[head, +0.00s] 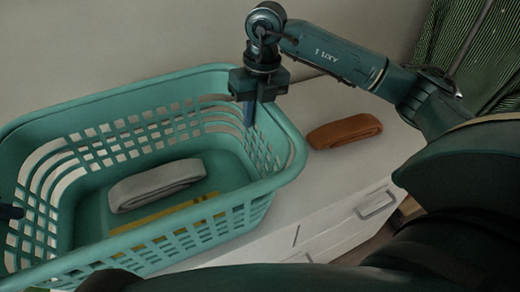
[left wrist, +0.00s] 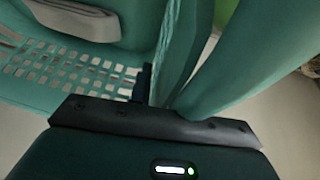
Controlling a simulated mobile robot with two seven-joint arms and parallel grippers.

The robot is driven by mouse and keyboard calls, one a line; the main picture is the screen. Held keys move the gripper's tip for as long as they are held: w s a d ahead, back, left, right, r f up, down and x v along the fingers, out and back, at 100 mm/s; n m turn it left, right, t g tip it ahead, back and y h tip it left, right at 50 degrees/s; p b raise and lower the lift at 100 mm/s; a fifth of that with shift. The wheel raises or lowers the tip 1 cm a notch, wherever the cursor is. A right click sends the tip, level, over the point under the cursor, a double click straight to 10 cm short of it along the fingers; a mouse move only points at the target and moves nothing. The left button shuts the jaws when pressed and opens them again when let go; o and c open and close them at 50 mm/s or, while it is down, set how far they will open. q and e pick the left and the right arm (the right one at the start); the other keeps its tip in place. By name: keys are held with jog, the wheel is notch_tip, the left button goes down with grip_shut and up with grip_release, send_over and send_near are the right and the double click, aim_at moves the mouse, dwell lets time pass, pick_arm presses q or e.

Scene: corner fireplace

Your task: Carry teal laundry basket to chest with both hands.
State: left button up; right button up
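The teal laundry basket (head: 225,212) fills the left half of the head view, upright, with a folded grey cloth (head: 157,185) and something yellow inside. The white chest (head: 325,205) lies below and right of it; I cannot tell whether the basket touches it. My right gripper (head: 249,108) is at the basket's right end, shut on the rim with a finger inside. My left gripper (head: 10,212) barely shows at the left edge; in the left wrist view a dark finger presses against the basket wall (left wrist: 165,50), the other finger hidden behind teal plastic.
A folded brown cloth (head: 345,131) lies on the chest top, right of the basket. The chest front has a drawer with a metal handle (head: 376,205). A plain wall stands behind. A dark striped green fabric (head: 490,45) hangs at the upper right.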

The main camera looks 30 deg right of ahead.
pick_arm(q)
jog(key=shift+o, duration=0.6)
pick_arm(e)
jog(key=shift+o, duration=0.6)
pick_arm(q)
jog(key=shift+r, duration=0.1)
pick_arm(e)
jog(key=shift+r, duration=0.25)
pick_arm(q)
jog(key=v, duration=1.1)
jog(key=shift+r, duration=0.35)
pick_arm(e)
notch_tip(320, 180, up, 12)
jog(key=d, duration=0.1)
jog(key=shift+d+f, duration=0.2)
jog(key=shift+f, duration=0.05)
pick_arm(q)
jog(key=shift+s, duration=0.2)
pick_arm(e)
jog(key=shift+s, duration=0.1)
